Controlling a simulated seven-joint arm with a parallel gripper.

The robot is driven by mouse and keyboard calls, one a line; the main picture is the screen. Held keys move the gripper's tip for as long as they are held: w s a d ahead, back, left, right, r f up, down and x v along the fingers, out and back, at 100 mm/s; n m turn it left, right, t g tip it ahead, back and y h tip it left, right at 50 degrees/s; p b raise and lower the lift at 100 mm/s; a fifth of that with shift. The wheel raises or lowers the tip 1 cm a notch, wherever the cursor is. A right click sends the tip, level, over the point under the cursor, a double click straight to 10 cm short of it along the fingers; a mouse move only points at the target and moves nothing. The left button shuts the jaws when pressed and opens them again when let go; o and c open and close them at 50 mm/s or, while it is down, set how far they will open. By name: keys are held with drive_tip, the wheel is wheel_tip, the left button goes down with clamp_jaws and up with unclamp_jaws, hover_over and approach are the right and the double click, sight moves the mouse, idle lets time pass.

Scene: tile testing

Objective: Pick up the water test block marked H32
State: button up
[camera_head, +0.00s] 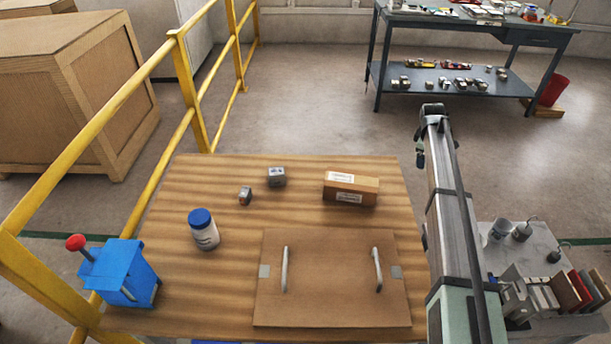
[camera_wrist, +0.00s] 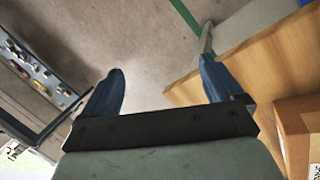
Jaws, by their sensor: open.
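Two small grey blocks stand on the wooden table (camera_head: 190,290) in the head view. One block (camera_head: 276,177) is near the back middle with dark marks on it. The smaller block (camera_head: 245,196) is to its left and nearer, with a reddish patch. The marks are too small to read, so I cannot tell which is H32. My gripper (camera_wrist: 162,64) is open and empty in the wrist view, its two blue fingers apart over the floor beside the table's edge. Neither block shows in the wrist view.
A cardboard box (camera_head: 351,188) lies right of the blocks. A white bottle with blue lid (camera_head: 203,229), a brown board with two handles (camera_head: 330,290) and a blue device with red knob (camera_head: 122,272) are nearer. A yellow railing (camera_head: 155,70) runs along the left.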

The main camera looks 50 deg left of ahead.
drive_tip(key=s+a+r+n+g, duration=0.1)
drive_tip(key=s+a+n, duration=0.1)
drive_tip(key=s+a, duration=0.75)
drive_tip(key=s+a+r+n+g, duration=0.1)
drive_tip(key=s+a+r+n, duration=0.1)
drive_tip(key=s+a, duration=0.75)
wheel_tip(320, 180, up, 3)
drive_tip(key=n+g, duration=0.2)
drive_tip(key=n, duration=0.3)
hover_over(276, 171)
drive_tip(key=f, duration=0.5)
drive_tip(key=s+f, duration=0.1)
drive_tip(key=f, duration=0.2)
drive_tip(key=shift+d, duration=0.3)
drive_tip(key=shift+w+a+f, duration=0.1)
drive_tip(key=shift+w+f, duration=0.05)
drive_tip(key=shift+f, duration=0.75)
drive_tip(key=shift+w+a+f, duration=0.1)
drive_tip(key=shift+w+f, duration=0.1)
drive_tip(key=shift+f, duration=0.7)
drive_tip(key=shift+w+f, duration=0.15)
drive_tip(key=shift+f, duration=0.75)
drive_tip(key=c, duration=1.3)
